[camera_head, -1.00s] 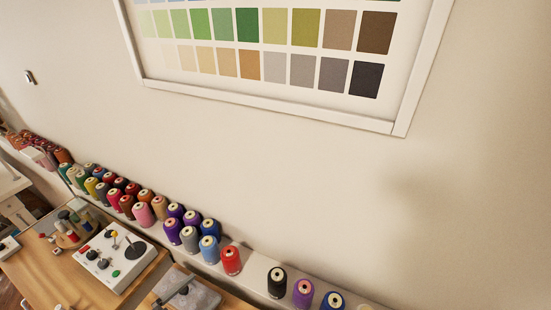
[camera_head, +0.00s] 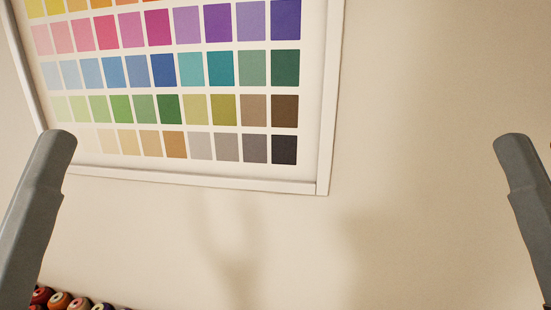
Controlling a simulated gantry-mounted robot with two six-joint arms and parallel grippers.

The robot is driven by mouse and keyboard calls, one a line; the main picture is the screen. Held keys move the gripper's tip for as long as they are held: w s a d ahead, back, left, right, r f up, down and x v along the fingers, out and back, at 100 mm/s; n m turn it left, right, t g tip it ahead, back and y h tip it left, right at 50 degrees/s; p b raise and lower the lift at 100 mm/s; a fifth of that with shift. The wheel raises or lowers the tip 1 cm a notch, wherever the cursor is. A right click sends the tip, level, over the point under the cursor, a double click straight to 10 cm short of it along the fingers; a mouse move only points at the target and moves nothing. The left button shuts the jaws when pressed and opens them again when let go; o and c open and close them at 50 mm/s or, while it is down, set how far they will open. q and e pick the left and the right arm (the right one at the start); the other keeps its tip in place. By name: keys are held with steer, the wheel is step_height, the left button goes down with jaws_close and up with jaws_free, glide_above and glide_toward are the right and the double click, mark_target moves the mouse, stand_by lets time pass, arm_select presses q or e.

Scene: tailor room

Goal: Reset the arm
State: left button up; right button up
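A grey link of my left arm (camera_head: 38,215) rises along the left edge of the head view. A matching grey link of my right arm (camera_head: 528,210) rises along the right edge. Both have rounded upper ends and stand in front of the wall. Neither gripper shows in this view, so I cannot see whether they are open or shut.
A white-framed color chart (camera_head: 190,175) with rows of colored squares hangs on the beige wall (camera_head: 420,200). Several thread spools (camera_head: 60,301) show at the bottom left corner. The space between my two arms looks clear.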

step_height(320, 180, up, 26)
steer(key=p, duration=2.3)
steer(key=shift+r, duration=0.15)
